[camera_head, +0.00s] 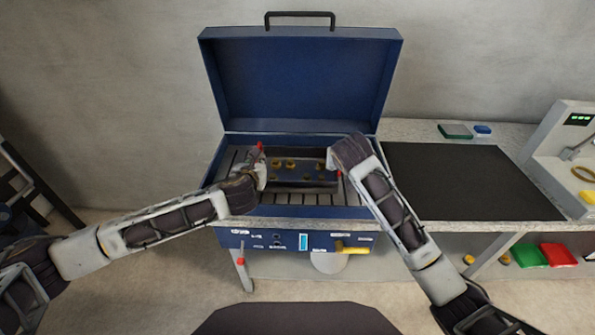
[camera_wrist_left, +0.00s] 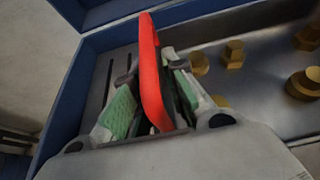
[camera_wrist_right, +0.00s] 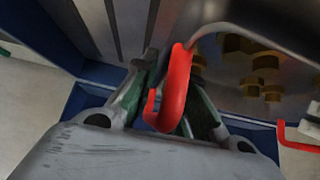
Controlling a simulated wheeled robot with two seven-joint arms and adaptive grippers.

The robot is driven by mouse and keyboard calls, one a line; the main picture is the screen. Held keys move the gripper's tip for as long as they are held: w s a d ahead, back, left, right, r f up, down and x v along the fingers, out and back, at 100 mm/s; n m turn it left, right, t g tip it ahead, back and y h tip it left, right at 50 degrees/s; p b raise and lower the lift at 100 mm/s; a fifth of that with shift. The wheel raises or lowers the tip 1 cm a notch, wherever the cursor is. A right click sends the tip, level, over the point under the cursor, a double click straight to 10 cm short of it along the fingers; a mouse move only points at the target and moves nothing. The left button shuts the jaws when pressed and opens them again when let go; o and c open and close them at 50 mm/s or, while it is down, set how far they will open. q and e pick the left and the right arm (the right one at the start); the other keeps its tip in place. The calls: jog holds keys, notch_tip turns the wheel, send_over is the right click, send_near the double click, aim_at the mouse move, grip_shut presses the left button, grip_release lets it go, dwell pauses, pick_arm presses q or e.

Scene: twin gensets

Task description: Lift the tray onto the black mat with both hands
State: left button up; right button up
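The metal tray (camera_head: 300,182), with brass-coloured fittings in it, sits inside the open blue case (camera_head: 303,211). It has a red handle at each end. My left gripper (camera_head: 261,165) is at the tray's left end. In the left wrist view the left red handle (camera_wrist_left: 151,75) stands between its green-padded fingers, which look closed in on it. My right gripper (camera_wrist_right: 175,75) is at the right end, with the right red handle (camera_wrist_right: 175,88) between its fingers; they also look closed in. My right arm hides these fingers in the head view. The black mat (camera_head: 468,180) lies bare on the bench.
The case's raised blue lid (camera_head: 303,82) stands behind the tray. The bench (camera_head: 405,130) carries small green and blue items (camera_head: 456,131) behind the mat and a grey device (camera_head: 565,140) at its right. Red and green bins (camera_head: 558,254) sit below.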

aim_at(258, 146)
pick_arm(q)
jog(key=shift+w+f, duration=0.15)
jog(key=shift+w, duration=0.2)
pick_arm(e)
jog(key=shift+w+f, duration=0.3)
pick_arm(q)
grip_shut()
pick_arm(e)
grip_shut()
pick_arm(q)
jog(key=shift+w, duration=0.1)
pick_arm(e)
jog(key=shift+r, duration=0.1)
